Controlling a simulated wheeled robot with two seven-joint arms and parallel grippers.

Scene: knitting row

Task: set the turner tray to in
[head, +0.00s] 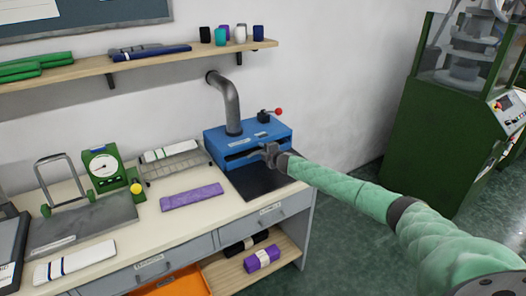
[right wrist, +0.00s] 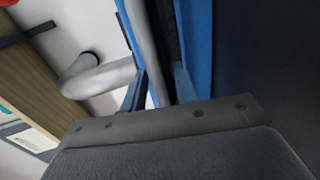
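The turner is a blue box (head: 218,138) with a grey pipe rising from its top and a red-knobbed lever (head: 277,112). A dark slot runs along its front; in the right wrist view blue faces (right wrist: 197,45) flank a dark gap. A flat dark panel (head: 262,186) lies in front of the box; I cannot tell whether it is the tray or a mat. My right gripper (head: 268,153) is at the slot, at the right half of the front. Its fingers (right wrist: 160,88) stand apart, with a pale grey strip (right wrist: 143,35) between them. My left gripper is out of view.
On the worktable (head: 150,228), a purple folded cloth (head: 192,196) lies left of the turner, with a wire rack (head: 176,162) and a green dial gauge (head: 104,168) beyond. A wall shelf (head: 165,62) hangs above. A green machine (head: 440,130) stands right, past open floor.

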